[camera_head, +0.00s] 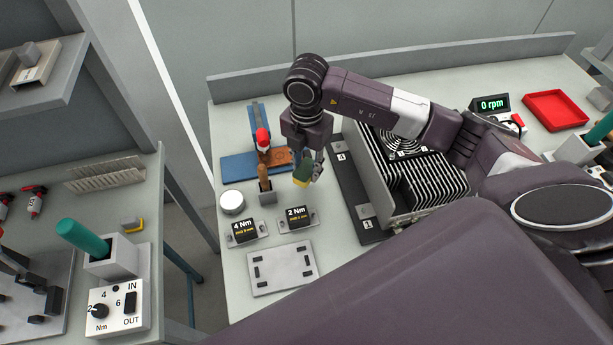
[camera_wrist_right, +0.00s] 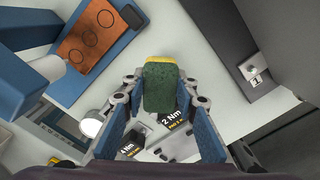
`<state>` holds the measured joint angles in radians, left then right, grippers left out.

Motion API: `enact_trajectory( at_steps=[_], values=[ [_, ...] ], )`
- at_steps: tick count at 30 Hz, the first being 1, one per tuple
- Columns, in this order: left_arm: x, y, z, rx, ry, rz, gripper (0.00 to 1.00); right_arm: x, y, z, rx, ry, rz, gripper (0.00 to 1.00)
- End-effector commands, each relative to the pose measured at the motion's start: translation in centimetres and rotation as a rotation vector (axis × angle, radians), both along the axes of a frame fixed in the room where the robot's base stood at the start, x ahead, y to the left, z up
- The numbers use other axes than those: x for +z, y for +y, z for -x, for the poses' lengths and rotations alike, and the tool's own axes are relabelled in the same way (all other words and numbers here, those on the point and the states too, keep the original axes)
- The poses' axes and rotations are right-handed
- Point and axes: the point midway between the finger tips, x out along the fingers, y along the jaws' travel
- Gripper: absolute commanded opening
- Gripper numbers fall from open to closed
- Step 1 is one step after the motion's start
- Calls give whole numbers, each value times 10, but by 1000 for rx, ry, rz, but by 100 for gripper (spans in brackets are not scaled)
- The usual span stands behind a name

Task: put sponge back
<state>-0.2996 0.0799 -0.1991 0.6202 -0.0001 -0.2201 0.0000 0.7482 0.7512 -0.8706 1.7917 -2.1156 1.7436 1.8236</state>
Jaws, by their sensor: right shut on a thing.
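A green and yellow sponge (camera_head: 303,173) is held in my right gripper (camera_head: 309,168) over the left part of the main bench. In the right wrist view the sponge (camera_wrist_right: 160,88) sits between the two blue-padded fingers, its yellow face toward the top of the picture. The right gripper (camera_wrist_right: 160,100) is shut on it. The sponge appears to be above the bench, behind the 2 Nm display (camera_head: 296,217). The gripper hides part of the sponge in the head view. My left gripper is not in view.
A blue stand (camera_head: 237,164) with an orange-brown plate, a small holder (camera_head: 267,197) with a brown handle, a round white tin (camera_head: 231,201) and a 4 Nm display (camera_head: 243,231) are nearby. A finned unit (camera_head: 425,185) stands right. Bare bench lies around the grey plate (camera_head: 282,267).

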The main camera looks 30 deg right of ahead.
Motion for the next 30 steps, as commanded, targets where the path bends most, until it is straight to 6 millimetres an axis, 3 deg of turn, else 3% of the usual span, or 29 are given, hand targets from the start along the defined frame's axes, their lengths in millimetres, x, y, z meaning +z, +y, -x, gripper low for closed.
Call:
enact_trajectory(
  at_steps=[15,27,28,30],
  values=[
    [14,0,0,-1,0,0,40,-57,0,0,1,1,-1,8],
    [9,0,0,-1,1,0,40,-64,0,0,1,-1,-1,8],
    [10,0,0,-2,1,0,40,-63,0,0,1,-1,-1,29],
    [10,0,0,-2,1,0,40,-62,0,0,1,-1,-1,37]
  ],
)
